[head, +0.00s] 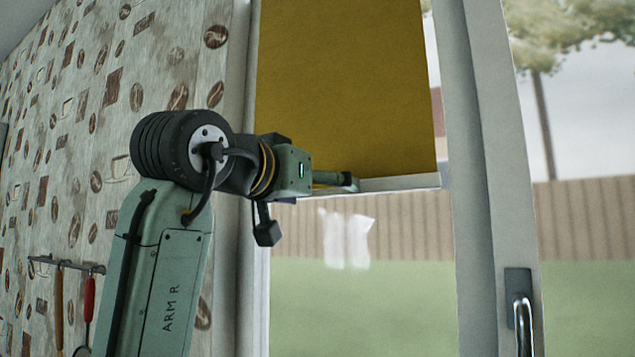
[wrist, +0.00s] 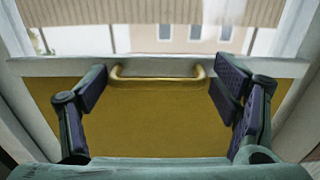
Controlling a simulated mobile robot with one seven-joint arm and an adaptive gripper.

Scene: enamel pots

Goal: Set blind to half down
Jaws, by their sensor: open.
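The yellow-brown roller blind (head: 350,85) hangs over the upper part of the window in the head view. Its pale bottom bar (head: 400,182) is at about the middle of the picture, with clear glass below. In the wrist view the blind (wrist: 160,130) fills the lower middle, and a brass handle (wrist: 158,82) is fixed by the bar (wrist: 60,67). My gripper (head: 350,182) is at the bar in the head view. In the wrist view my gripper (wrist: 158,85) is open, with one finger on each side of the handle. I cannot tell whether the fingers touch it.
A white window frame post (head: 470,150) stands right of the blind, with a door handle (head: 522,315) lower right. Patterned wallpaper (head: 90,110) is at the left, with utensils hanging on a rail (head: 65,265). Outside are a fence (head: 590,215) and lawn.

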